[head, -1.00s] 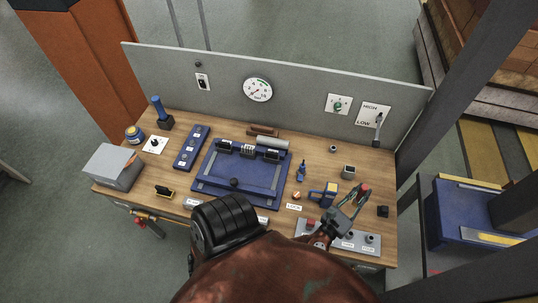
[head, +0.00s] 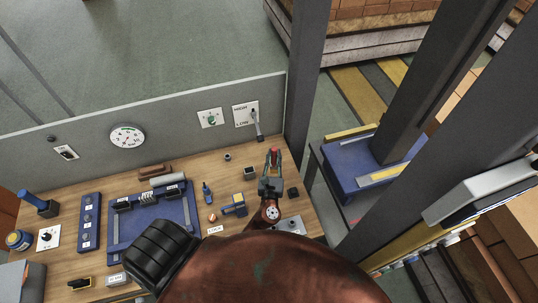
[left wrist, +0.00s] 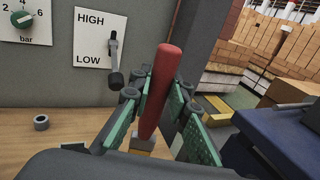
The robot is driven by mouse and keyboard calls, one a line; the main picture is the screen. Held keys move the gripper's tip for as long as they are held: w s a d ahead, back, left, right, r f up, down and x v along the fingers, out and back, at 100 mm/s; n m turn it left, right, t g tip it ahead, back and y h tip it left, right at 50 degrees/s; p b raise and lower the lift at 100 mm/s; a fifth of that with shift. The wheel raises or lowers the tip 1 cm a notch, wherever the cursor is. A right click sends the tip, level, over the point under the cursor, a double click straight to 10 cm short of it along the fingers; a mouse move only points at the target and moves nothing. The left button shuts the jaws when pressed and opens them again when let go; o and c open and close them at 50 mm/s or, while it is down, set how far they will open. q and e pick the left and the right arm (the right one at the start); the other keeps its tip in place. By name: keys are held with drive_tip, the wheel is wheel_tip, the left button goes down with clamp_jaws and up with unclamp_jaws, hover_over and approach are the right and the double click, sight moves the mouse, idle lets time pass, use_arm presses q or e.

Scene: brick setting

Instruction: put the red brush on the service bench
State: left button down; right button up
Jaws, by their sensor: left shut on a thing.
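My left gripper (head: 271,167) is shut on the red brush (left wrist: 162,85), held between its green-padded fingers. In the left wrist view the brush's red handle stands nearly upright, leaning a little; a grey piece shows at its lower end. In the head view only a small red tip of the brush (head: 274,154) shows above the fingers. The gripper is over the right part of the wooden bench (head: 240,160); I cannot tell how high the brush is above the top. My right gripper is not in view.
A grey panel with a gauge (head: 127,136) and a HIGH/LOW lever (head: 255,122) backs the bench. A blue fixture (head: 150,222), a blue-yellow block (head: 234,206) and a dark cube (head: 293,192) stand on it. A blue table (head: 365,170) and grey posts are to the right.

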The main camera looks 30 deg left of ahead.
use_arm(q)
drive_tip(key=w+a+f+b, duration=0.5)
drive_tip(key=w+f+b, duration=0.3)
drive_tip(key=f+b, duration=0.2)
drive_tip(key=shift+f, duration=0.5)
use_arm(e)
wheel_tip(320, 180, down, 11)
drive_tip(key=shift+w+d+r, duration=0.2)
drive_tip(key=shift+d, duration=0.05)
use_arm(q)
drive_tip(key=shift+f, duration=0.1)
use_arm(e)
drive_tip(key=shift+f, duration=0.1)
use_arm(q)
drive_tip(key=c, duration=2.3)
unclamp_jaws()
drive_tip(key=shift+f, duration=0.15)
drive_tip(key=o, duration=0.5)
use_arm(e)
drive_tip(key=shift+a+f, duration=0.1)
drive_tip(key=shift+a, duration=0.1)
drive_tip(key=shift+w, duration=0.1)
